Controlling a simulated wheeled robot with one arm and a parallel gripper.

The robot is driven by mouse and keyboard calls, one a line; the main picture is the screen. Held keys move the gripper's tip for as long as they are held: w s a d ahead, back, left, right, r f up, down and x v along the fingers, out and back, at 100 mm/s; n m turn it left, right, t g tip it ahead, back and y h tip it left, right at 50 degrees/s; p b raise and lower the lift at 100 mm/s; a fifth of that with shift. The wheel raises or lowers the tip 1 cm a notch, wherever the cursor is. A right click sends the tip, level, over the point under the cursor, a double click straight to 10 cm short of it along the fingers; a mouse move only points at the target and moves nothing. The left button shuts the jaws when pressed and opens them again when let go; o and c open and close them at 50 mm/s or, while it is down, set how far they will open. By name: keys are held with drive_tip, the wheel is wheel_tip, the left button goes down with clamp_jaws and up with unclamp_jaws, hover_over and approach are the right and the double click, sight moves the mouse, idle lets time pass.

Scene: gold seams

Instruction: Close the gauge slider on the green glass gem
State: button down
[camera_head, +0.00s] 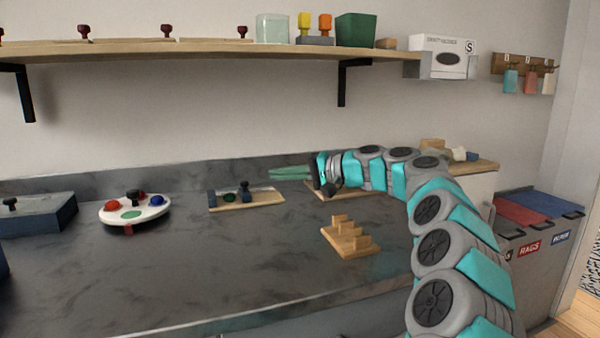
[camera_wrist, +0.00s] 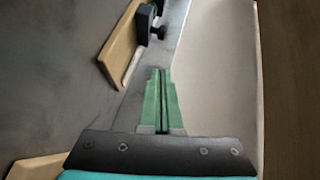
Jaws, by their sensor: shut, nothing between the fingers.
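The gauge (camera_head: 262,200) is a pale wooden board lying on the dark counter, with a dark blue block (camera_head: 212,198) at its left end. The green glass gem (camera_head: 229,198) lies on it, between that block and the dark slider (camera_head: 245,193) with its knob. Any small gap between slider and gem is too small to tell. My gripper (camera_head: 271,173) is shut and empty, its green fingers pointing left, above and behind the gauge's right end. In the wrist view, the fingers (camera_wrist: 160,72) are together; the board (camera_wrist: 117,50) and slider (camera_wrist: 154,24) show beyond them, and the gem is out of sight.
A white round tray (camera_head: 150,214) with colored gems stands left of the gauge, and a dark blue box (camera_head: 40,215) farther left. A wooden pegged stand (camera_head: 350,243) sits front right. Another board (camera_head: 345,190) lies under my wrist. The wall shelf (camera_head: 200,47) hangs above.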

sight(243, 182)
drive_tip(key=shift+s+a+f, duration=0.2)
drive_tip(key=shift+a, duration=0.55)
drive_tip(key=shift+s+a+f, duration=0.15)
drive_tip(key=shift+s+a, duration=0.1)
drive_tip(key=shift+a, duration=0.5)
drive_tip(key=shift+s+a+f, duration=0.2)
drive_tip(key=shift+a, duration=0.55)
drive_tip(key=shift+a, duration=0.1)
drive_tip(key=a, duration=0.2)
drive_tip(key=shift+s+a+b, duration=0.3)
drive_tip(key=shift+s, duration=0.1)
drive_tip(key=shift+d, duration=0.2)
